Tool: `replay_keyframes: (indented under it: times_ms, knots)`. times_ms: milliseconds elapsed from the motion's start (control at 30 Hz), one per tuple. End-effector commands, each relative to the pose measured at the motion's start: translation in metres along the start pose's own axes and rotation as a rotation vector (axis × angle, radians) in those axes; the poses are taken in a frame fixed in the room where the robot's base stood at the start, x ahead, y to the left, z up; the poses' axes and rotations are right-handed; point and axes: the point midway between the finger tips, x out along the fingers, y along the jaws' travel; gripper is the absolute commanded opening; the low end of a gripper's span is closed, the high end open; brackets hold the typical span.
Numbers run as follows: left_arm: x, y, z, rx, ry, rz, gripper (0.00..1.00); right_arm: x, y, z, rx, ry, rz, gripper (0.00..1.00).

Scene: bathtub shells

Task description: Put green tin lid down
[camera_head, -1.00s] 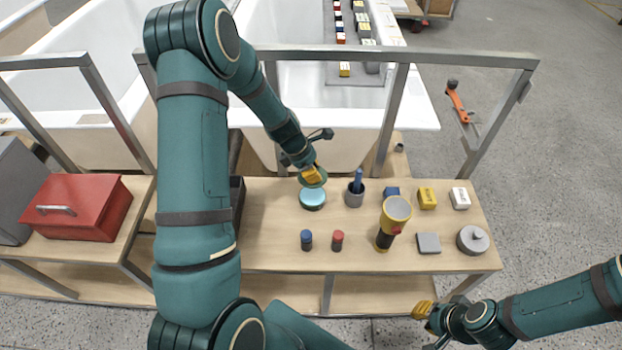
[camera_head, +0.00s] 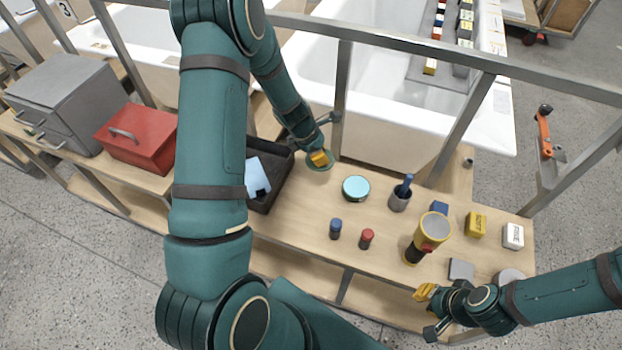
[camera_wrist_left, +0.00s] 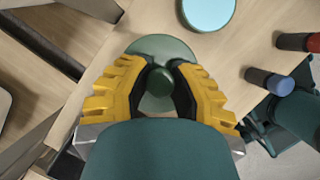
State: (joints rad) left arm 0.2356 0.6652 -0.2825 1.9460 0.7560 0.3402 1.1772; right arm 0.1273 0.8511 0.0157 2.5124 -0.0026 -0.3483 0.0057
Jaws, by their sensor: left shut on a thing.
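The green tin lid (camera_head: 318,166) is a dark green disc with a round knob. My left gripper (camera_head: 319,158) is shut on its knob, as the left wrist view shows, where the lid (camera_wrist_left: 178,48) lies under the fingers (camera_wrist_left: 160,78). The lid is level, at or just above the wooden bench; I cannot tell whether it touches. The round tin (camera_head: 356,188), pale blue on top, stands apart to its right. My right gripper (camera_head: 425,292) is at the bench's front edge, away from the lid; its opening is unclear.
A black tray (camera_head: 270,200) with a light-blue item is left of the lid. A grey cup (camera_head: 400,200), a blue cylinder (camera_head: 336,228), a red cylinder (camera_head: 367,238) and a yellow flashlight (camera_head: 430,235) stand to the right. A metal rail (camera_head: 430,55) runs behind.

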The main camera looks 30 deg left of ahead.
Motion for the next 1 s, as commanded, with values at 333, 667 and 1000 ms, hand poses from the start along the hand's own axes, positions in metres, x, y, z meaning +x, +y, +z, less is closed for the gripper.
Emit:
replay_keyframes:
  times_ms: [333,667,1000]
  knots:
    - [0.052,-0.001,-0.023,-0.004,0.001,0.0,0.0,0.021,0.008,-0.002,-0.001,0.009,0.001,0.18]
    - [0.08,-0.002,-0.034,-0.004,0.0,-0.001,0.0,0.032,0.012,-0.003,-0.002,0.015,0.001,0.18]
    - [0.091,-0.001,-0.038,-0.001,0.0,0.001,0.0,0.034,0.013,-0.004,-0.003,0.018,0.001,0.18]
